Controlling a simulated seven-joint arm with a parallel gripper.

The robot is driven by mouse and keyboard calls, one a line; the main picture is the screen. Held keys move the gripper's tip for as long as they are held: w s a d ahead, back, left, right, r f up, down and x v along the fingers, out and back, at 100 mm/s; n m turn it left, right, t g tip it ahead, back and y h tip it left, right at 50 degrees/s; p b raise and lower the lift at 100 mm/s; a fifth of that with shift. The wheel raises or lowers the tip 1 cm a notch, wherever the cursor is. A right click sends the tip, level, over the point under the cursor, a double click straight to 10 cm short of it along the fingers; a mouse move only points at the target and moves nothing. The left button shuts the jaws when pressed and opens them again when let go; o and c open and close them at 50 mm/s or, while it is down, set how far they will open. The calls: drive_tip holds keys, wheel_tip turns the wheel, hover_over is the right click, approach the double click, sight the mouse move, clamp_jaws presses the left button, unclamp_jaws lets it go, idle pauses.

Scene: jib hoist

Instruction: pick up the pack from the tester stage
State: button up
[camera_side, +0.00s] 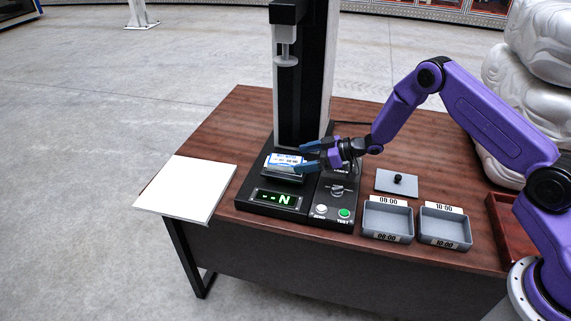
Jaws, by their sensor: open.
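The pack (287,159), a small box with a white and blue label, sits on the tester stage (281,178) at the foot of the tester column. My gripper (304,157) reaches in from the right with its blue fingers open. The fingertips are at the pack's right side and overlap it in this view. I cannot tell whether they touch it. Part of the pack's right end is hidden behind the fingers.
The tester's column (304,75) rises behind the pack, with a pale press head (286,58) above it. A knob (337,190) and buttons sit in front of my gripper. Two grey trays (387,220) and a lidded plate (397,182) lie right. A white board (187,189) lies left.

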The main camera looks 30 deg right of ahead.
sight(292, 161)
drive_tip(key=shift+x, duration=2.55)
drive_tip(key=shift+s+a, duration=0.1)
drive_tip(key=shift+s, duration=0.05)
drive_tip(key=c, duration=1.1)
